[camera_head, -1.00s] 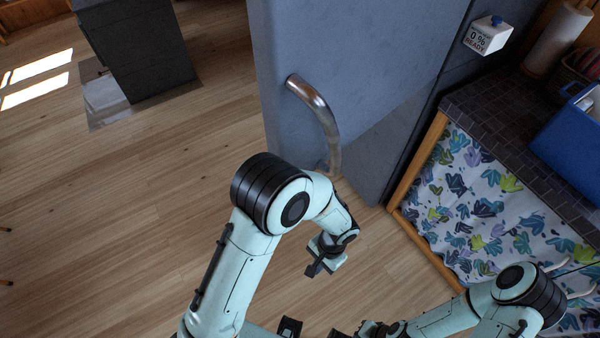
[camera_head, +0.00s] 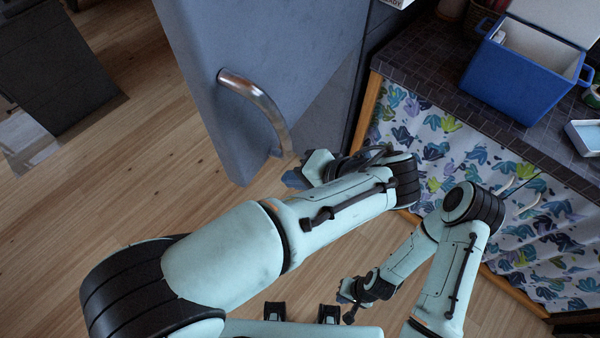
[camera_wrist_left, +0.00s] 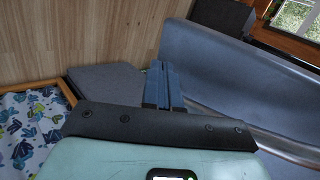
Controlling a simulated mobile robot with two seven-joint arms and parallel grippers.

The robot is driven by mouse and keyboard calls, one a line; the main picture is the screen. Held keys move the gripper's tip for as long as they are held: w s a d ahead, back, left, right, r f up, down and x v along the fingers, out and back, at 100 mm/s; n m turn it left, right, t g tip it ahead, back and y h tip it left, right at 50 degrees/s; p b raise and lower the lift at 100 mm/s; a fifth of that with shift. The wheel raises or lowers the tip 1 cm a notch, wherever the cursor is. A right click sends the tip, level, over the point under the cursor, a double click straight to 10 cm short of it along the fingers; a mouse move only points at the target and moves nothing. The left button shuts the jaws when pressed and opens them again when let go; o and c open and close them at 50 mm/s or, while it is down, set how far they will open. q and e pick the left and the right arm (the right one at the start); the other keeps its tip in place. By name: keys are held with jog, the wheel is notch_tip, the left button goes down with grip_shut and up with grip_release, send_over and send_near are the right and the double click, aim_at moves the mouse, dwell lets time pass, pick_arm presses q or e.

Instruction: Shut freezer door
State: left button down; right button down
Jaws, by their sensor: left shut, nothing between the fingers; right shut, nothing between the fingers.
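The freezer door (camera_head: 265,50) is a blue-grey panel with a curved metal handle (camera_head: 262,103), at the top middle of the head view. How far it stands open I cannot tell. In the left wrist view the blue-grey door panel (camera_wrist_left: 225,65) runs along the right. My left gripper (camera_head: 293,178) is shut and empty, close to the handle's lower end; I cannot tell whether it touches the door. Its closed fingers show in the left wrist view (camera_wrist_left: 162,85). My right gripper (camera_head: 347,305) is shut and empty, low over the floor, away from the door.
A dark-tiled counter (camera_head: 440,95) with a leaf-patterned curtain (camera_head: 430,130) stands right of the door. A blue cooler box (camera_head: 520,75) sits on it. A dark cabinet (camera_head: 50,60) stands at the far left. The wooden floor (camera_head: 120,170) between is clear.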

aim_at(252, 169)
pick_arm(q)
jog(key=shift+w+a+f, duration=0.6)
jog(key=shift+w+a, duration=0.05)
jog(key=shift+a, duration=0.55)
jog(key=shift+w+a+f, duration=0.6)
jog(key=shift+a+f, duration=0.05)
jog(key=shift+a, duration=0.5)
jog(key=shift+w+a+f, duration=0.6)
jog(key=shift+w+a, duration=0.05)
jog(key=shift+a, duration=0.55)
jog(key=shift+a, duration=0.1)
